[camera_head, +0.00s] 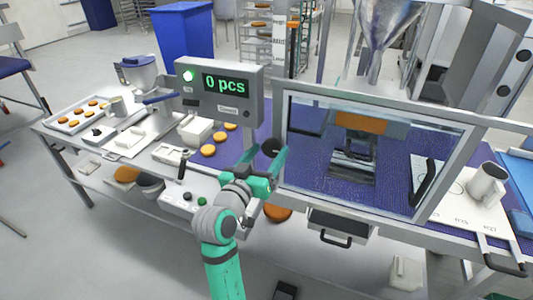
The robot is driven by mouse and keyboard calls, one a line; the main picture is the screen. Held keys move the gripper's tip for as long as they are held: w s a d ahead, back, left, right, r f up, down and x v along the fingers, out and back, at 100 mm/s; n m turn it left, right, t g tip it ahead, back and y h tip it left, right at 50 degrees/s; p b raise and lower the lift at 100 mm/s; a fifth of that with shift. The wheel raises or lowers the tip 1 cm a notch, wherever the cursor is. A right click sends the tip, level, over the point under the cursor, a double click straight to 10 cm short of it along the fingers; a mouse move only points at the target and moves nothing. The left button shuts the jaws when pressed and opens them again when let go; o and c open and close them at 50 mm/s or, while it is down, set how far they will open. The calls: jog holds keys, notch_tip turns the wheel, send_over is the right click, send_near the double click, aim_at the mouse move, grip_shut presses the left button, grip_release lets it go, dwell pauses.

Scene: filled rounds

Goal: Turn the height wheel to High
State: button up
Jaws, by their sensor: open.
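A dark round knob (272,146), which looks like the height wheel, is on the machine to the left of the clear-windowed guard. Any High marking on it is too small to read. My teal and grey gripper (266,164) is open in front of the machine, with its fingers close to the knob and partly overlapping it in the picture. I cannot tell whether they touch it or stand around it. The display box (219,90) above reads "0 pcs" and has a lit green lamp.
A purple belt (315,150) runs under the windowed guard (370,150) and carries round orange-brown pieces (208,150) at left. A control box (185,199) with buttons sits at the front edge. A metal hopper (388,30) stands above. A mug (487,183) is at right.

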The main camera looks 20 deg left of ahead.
jog(key=c, duration=1.1)
jog(key=shift+o, duration=0.2)
jog(key=shift+d+m, duration=0.1)
jog(key=shift+m, duration=0.4)
jog(key=o, duration=1.1)
jog(key=shift+c, duration=0.2)
jog(key=shift+s, duration=0.1)
jog(key=s+a, duration=0.1)
jog(key=s, duration=0.9)
jog(key=shift+s, duration=0.3)
